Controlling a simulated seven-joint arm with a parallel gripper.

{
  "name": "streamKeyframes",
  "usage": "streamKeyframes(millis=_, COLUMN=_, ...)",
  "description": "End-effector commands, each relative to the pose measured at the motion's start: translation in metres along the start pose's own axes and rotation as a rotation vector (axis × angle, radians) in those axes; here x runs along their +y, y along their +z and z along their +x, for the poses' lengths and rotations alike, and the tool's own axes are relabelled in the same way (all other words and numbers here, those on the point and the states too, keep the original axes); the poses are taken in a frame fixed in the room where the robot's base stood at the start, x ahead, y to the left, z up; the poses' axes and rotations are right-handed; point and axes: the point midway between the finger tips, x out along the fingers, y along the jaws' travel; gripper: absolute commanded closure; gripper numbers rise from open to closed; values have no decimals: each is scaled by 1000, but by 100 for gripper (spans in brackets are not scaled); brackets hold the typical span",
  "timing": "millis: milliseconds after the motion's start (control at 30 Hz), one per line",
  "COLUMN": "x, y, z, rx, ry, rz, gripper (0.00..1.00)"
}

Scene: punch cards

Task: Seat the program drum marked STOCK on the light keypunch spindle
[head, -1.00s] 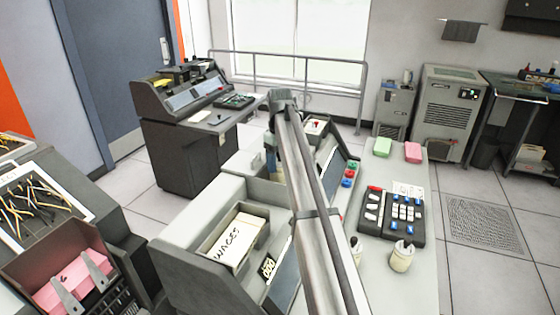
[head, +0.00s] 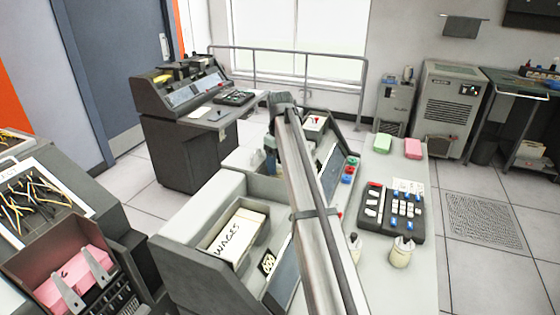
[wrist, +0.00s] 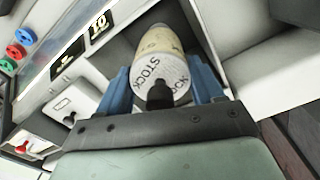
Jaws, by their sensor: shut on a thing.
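The drum marked STOCK (wrist: 158,72) is a cream cylinder in the wrist view, with black lettering on its end and a dark knob in front. My gripper (wrist: 160,88) is shut on it, with a blue finger on each side. In the head view my gripper (head: 270,158) is over the light keypunch (head: 205,205), largely hidden by my arm. I cannot make out the spindle in either view. Whether the drum touches the machine cannot be told.
A card box marked WAGES (head: 237,232) sits in the light keypunch's left tray. A dark keypunch (head: 185,125) stands behind. A pink card hopper (head: 85,283) is at the lower left.

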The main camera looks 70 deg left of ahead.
Motion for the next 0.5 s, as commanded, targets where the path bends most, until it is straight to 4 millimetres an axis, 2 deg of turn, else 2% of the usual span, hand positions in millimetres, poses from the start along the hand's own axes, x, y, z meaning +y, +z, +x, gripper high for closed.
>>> streamKeyframes(millis=500, x=0, y=0, z=13, rx=0, ry=0, rz=0, gripper=76)
